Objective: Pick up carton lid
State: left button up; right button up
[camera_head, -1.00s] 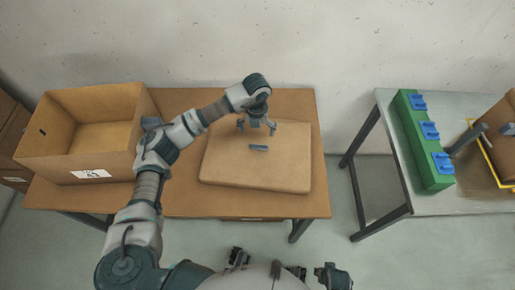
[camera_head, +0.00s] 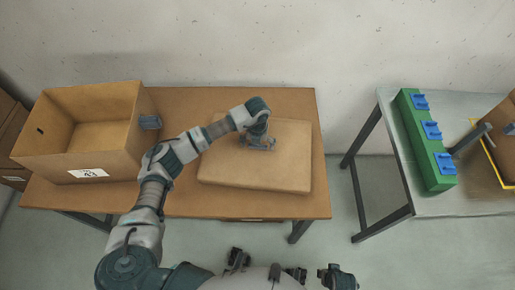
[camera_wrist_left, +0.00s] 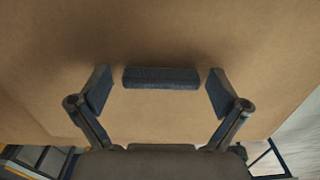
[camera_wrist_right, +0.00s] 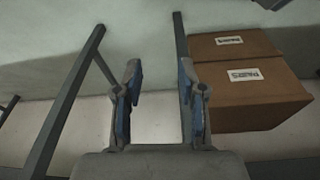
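The carton lid (camera_head: 285,167) is a flat brown cardboard panel lying on the wooden table. A dark bar-shaped handle (camera_wrist_left: 161,78) sits on its top. My left gripper (camera_head: 260,143) is low over the lid at the handle. In the left wrist view its fingers (camera_wrist_left: 160,92) are apart, one on each side of the handle, with a gap at both ends. In the head view the gripper covers most of the handle. My right gripper (camera_wrist_right: 157,100) is open and empty, with floor below it.
An open carton (camera_head: 110,162) stands on the left of the wooden table (camera_head: 200,203). A metal table (camera_head: 440,202) with a green fixture (camera_head: 415,142) is at the right. The right wrist view shows stacked cartons (camera_wrist_right: 243,105) and table legs.

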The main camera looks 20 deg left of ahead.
pick_arm(q)
jog(key=shift+d, duration=0.1)
jog(key=c, duration=1)
